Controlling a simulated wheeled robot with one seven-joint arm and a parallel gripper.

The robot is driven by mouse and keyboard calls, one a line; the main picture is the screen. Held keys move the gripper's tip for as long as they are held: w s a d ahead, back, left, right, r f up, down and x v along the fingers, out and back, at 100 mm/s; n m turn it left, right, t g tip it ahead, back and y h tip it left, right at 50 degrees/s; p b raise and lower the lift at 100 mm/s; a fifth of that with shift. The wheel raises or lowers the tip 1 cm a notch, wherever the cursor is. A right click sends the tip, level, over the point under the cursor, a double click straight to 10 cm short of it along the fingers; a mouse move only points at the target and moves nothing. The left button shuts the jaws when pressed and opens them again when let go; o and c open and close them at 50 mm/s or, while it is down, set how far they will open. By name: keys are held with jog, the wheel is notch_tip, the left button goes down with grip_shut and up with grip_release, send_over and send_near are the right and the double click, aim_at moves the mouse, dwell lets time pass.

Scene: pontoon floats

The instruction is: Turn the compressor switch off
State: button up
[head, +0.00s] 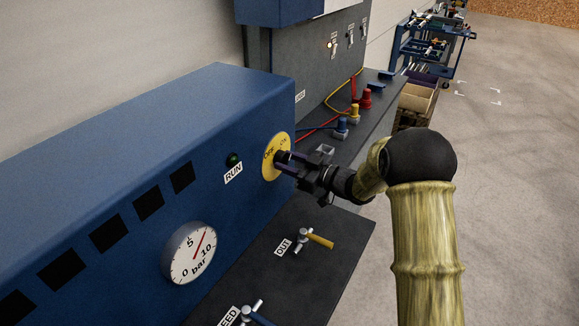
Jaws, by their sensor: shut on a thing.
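The compressor is a blue box (110,130) on the left. Its switch is a yellow round plate (270,167) with OFF and ON lettering and a dark knob at its middle, on the front face. My gripper (284,160) reaches in from the right and is shut on the knob. The fingers hide most of the knob, so its exact angle cannot be told. A dark green RUN lamp (233,159) sits left of the switch and looks unlit. A round bar gauge (192,253) is lower left, its red needle pointing to the upper right.
A dark shelf (330,265) below carries a yellow-handled OUT valve (318,240) and a blue-handled valve (255,317). Behind my gripper, a grey panel bench (375,100) holds coloured fittings and hoses. A blue trolley (430,45) stands far back. The floor at right is open.

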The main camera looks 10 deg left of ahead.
jog(key=n+b, duration=0.2)
jog(key=b, duration=0.1)
jog(key=n+b, duration=0.2)
jog(key=b, duration=0.1)
jog(key=shift+f, duration=0.35)
jog(key=n+b, duration=0.4)
jog(key=b, duration=0.3)
jog(key=shift+w+n, duration=0.1)
jog(key=shift+n, duration=0.2)
jog(key=n+b, duration=0.2)
jog(key=b, duration=0.1)
jog(key=n+b, duration=0.6)
jog(key=b, duration=0.1)
jog(key=shift+r, duration=0.4)
jog(key=o, duration=1)
jog(key=shift+d, duration=0.1)
